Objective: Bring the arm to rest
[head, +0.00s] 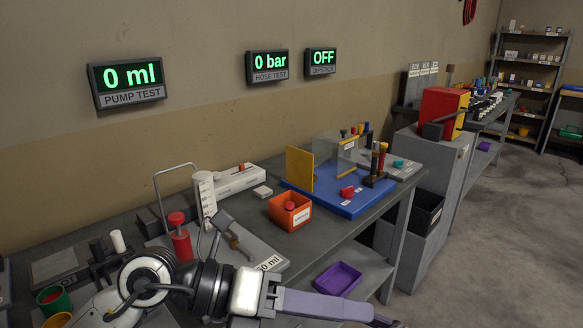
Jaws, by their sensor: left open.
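My left arm comes in from the lower left and reaches right along the bottom of the view. Its left gripper (383,318) is low in the picture, in front of the workbench (375,215) and just below the purple tray. It is open, and I see nothing held in it. The fingertips are small and partly cut off by the bottom edge. My right gripper is not in view.
The bench holds an orange bin (290,214), a blue board (335,197), a red-handled pump (180,240) and a measuring cylinder (204,192). A purple tray (338,279) sits on the lower shelf. A grey cabinet (425,190) stands beyond. The floor at right is clear.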

